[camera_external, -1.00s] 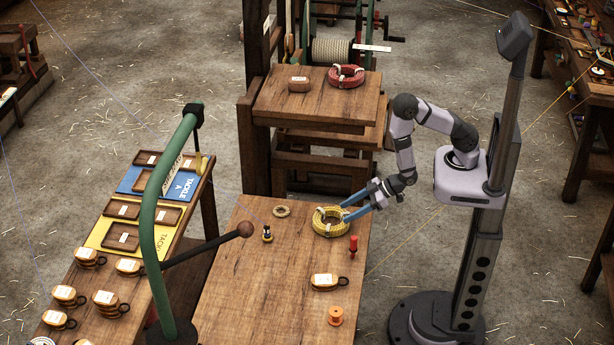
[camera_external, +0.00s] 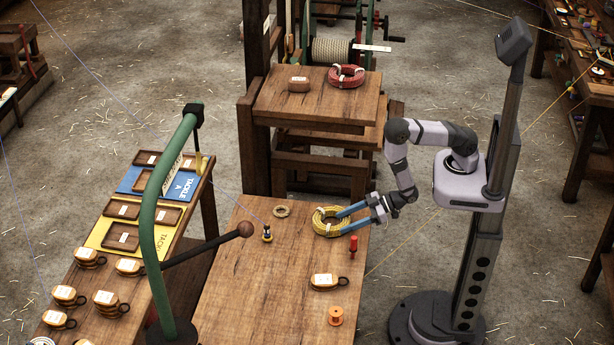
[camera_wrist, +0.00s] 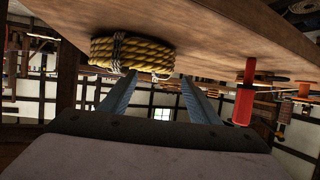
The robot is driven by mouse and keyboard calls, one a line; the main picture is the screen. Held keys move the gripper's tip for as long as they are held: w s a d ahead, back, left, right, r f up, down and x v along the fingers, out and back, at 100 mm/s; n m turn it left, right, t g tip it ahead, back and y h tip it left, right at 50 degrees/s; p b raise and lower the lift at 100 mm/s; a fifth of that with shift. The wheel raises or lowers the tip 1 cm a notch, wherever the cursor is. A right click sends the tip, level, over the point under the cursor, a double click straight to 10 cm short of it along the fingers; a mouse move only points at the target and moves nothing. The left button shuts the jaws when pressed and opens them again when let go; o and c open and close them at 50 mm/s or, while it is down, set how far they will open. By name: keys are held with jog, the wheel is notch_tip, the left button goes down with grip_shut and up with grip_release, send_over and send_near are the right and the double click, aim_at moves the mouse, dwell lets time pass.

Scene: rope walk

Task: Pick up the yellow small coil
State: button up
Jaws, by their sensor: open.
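The yellow small coil (camera_external: 321,226) lies flat near the far right edge of the wooden table (camera_external: 270,280). White ties bind it. My gripper (camera_external: 341,220) is low at its right side, with the two blue fingers level and spread apart, pointing left. The fingertips reach the coil's right side in the external view; whether they touch it I cannot tell. In the wrist view, the coil (camera_wrist: 128,52) sits just beyond the fingertips (camera_wrist: 157,82), nearer the left finger, with nothing held between them.
A red spool (camera_external: 353,244) stands close below my fingers; it also shows in the wrist view (camera_wrist: 244,92). A tan ring (camera_external: 282,211), a dark bobbin (camera_external: 267,234), a tagged block (camera_external: 326,281) and an orange spool (camera_external: 336,316) share the table. Its left front is clear.

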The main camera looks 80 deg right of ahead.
aim_at(332, 226)
jog(key=shift+p+x, duration=0.6)
jog(key=shift+x, duration=1.9)
jog(key=c, duration=1.4)
jog(key=shift+o, duration=0.2)
jog(key=shift+r, duration=0.15)
jog(key=shift+r+b, duration=0.6)
jog(key=shift+r, duration=4.3)
grip_shut()
